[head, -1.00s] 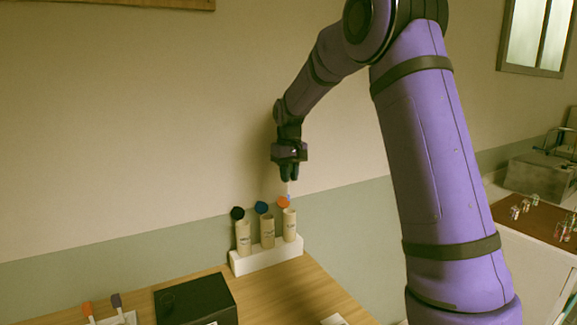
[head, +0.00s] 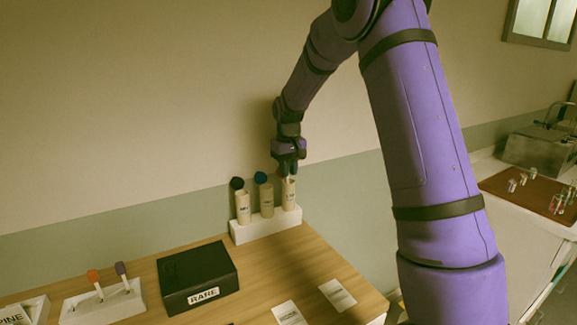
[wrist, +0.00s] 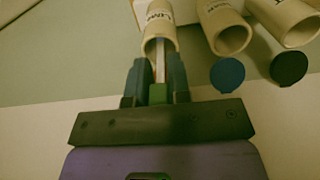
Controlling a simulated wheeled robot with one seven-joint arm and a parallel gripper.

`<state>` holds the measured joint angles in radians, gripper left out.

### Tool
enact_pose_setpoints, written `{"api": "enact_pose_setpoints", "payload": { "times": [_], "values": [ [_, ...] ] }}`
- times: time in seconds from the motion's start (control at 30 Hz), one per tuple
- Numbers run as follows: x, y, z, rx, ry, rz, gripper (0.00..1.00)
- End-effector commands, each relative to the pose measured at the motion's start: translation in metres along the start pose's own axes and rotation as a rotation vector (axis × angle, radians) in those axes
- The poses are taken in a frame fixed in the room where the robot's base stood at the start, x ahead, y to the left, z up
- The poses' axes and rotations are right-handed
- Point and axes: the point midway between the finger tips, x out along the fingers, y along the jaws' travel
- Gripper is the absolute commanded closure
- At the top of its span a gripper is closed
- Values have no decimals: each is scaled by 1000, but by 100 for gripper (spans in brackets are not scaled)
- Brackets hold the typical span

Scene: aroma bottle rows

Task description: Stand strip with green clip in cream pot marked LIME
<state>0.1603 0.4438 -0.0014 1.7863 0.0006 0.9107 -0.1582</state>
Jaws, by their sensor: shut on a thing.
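My gripper (head: 288,170) is directly above the right-hand cream pot (head: 289,193) in the head view. In the wrist view its fingers (wrist: 156,85) are shut on a green clip (wrist: 158,94). A thin pale strip (wrist: 160,62) runs from the clip into the mouth of the cream pot (wrist: 156,15), whose label, partly cut off and upside down, seems to read LIME. How deep the strip's far end reaches is hidden inside the pot. The fingers are close to the rim; whether they touch it I cannot tell.
Two more cream pots (head: 243,207) (head: 266,200) stand in the same white rack (head: 262,229), with black (head: 237,183) and blue (head: 261,177) lids. A black box (head: 195,272) marked RARE, a holder (head: 105,306) with orange and purple clipped strips, and cards lie nearer.

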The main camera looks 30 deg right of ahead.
Motion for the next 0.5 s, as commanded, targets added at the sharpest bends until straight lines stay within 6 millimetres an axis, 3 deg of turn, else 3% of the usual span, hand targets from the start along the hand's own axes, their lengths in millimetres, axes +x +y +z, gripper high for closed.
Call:
{"api": "enact_pose_setpoints", "payload": {
  "times": [0.2, 0.23, 0.33, 0.37, 0.5],
  "values": [
    [0, 0, 0, 0, 0, 0, 100],
    [0, 0, 0, 0, 0, 0, 80],
    [0, 0, 0, 0, 0, 0, 57],
    [0, 0, 0, 0, 0, 0, 52],
    [0, 0, 0, 0, 0, 0, 52]
  ]
}}
